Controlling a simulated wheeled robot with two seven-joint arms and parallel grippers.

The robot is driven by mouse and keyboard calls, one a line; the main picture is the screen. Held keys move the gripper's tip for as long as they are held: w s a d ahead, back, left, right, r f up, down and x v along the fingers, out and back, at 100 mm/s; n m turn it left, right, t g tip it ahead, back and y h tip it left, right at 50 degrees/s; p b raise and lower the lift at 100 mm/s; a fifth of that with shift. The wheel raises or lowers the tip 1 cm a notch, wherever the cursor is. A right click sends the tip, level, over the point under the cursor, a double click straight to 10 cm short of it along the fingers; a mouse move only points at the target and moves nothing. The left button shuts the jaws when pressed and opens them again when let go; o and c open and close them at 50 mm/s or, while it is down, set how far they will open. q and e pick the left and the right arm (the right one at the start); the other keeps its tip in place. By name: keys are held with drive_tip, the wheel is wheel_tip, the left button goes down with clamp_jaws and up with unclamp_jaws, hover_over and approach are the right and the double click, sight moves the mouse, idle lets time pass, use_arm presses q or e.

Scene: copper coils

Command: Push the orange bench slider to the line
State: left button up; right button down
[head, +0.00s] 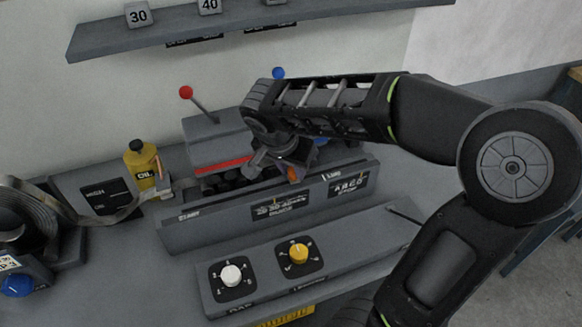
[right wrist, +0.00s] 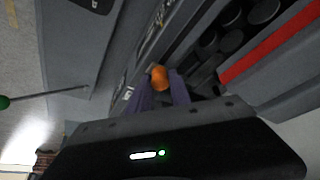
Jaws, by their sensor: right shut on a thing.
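The orange bench slider (head: 292,173) shows as a small orange knob behind the bench's front panel, partly hidden by my right gripper. My right gripper (head: 289,160) reaches down over the panel and is shut on the slider. In the right wrist view the orange slider knob (right wrist: 159,78) sits between the two purple-grey fingers of my right gripper (right wrist: 160,90). A line mark on the panel (head: 275,195) near the "LINE" label (head: 333,176) shows to the right of the knob, though it is too small to read surely. My left gripper is not in view.
A grey machine with a red stripe (head: 222,165) and a red-knobbed lever (head: 186,92) stands behind the panel. A yellow oil bottle (head: 141,165) and a metal strip coil (head: 25,225) are at left. White (head: 231,275) and yellow (head: 298,252) dials sit in front.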

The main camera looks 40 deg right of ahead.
sight(323, 169)
drive_tip(key=d, duration=0.2)
drive_tip(key=s+d+b, duration=0.1)
drive_tip(key=d, duration=0.1)
drive_tip(key=s+d+b, duration=0.1)
drive_tip(key=d, duration=0.1)
drive_tip(key=shift+d, duration=0.4)
drive_tip(key=c, duration=1.2)
unclamp_jaws()
drive_tip(key=shift+a+r, duration=0.1)
drive_tip(key=b+v, duration=0.1)
drive_tip(key=v, duration=0.6)
drive_tip(key=shift+s+a+r, duration=0.1)
drive_tip(key=shift+s+r, duration=0.05)
drive_tip(key=shift+r, duration=0.1)
